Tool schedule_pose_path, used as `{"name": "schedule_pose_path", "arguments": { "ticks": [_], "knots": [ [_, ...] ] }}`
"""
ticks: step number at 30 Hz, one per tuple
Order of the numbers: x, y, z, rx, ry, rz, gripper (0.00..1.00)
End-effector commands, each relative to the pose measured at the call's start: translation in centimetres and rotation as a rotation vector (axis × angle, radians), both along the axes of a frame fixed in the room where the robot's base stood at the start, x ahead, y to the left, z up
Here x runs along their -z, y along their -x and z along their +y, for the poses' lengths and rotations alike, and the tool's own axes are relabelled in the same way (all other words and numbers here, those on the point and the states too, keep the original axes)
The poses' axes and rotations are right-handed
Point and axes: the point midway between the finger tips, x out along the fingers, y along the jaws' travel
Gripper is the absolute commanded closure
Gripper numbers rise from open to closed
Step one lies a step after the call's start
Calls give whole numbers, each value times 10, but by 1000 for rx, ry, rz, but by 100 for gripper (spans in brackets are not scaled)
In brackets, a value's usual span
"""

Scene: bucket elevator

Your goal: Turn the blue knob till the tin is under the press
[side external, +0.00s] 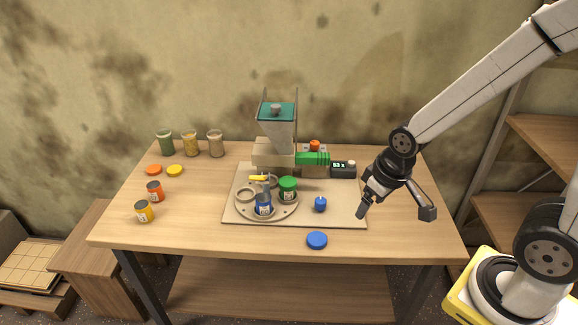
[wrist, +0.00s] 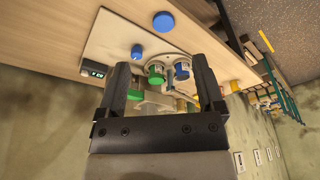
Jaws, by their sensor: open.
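The blue knob (side external: 320,204) stands on the right part of a beige board (side external: 340,215); it also shows in the wrist view (wrist: 137,52). A round turntable (side external: 248,210) left of it carries a blue tin (side external: 263,205) at the front and a green-topped tin (side external: 288,190) at the right. Both also show in the wrist view, the blue tin (wrist: 182,70) beside the green one (wrist: 157,72). I cannot clearly make out the press, or whether a tin is under it. My gripper (side external: 394,211) is open and empty, right of the knob and apart from it.
A hopper (side external: 277,125) stands behind the turntable, with a green part (side external: 313,158) and a small display (side external: 343,169) to its right. A blue lid (side external: 317,240) lies on the table in front. Jars, lids and orange and yellow tins stand at the left.

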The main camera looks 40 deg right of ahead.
Motion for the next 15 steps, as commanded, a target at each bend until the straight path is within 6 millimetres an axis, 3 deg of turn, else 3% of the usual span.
{"name": "schedule_pose_path", "arguments": {
  "ticks": [8, 15],
  "knots": [
    [2, -21, -4, -54, 16, 18, 13],
    [12, -68, -17, -186, 46, 61, 13]
  ]
}}
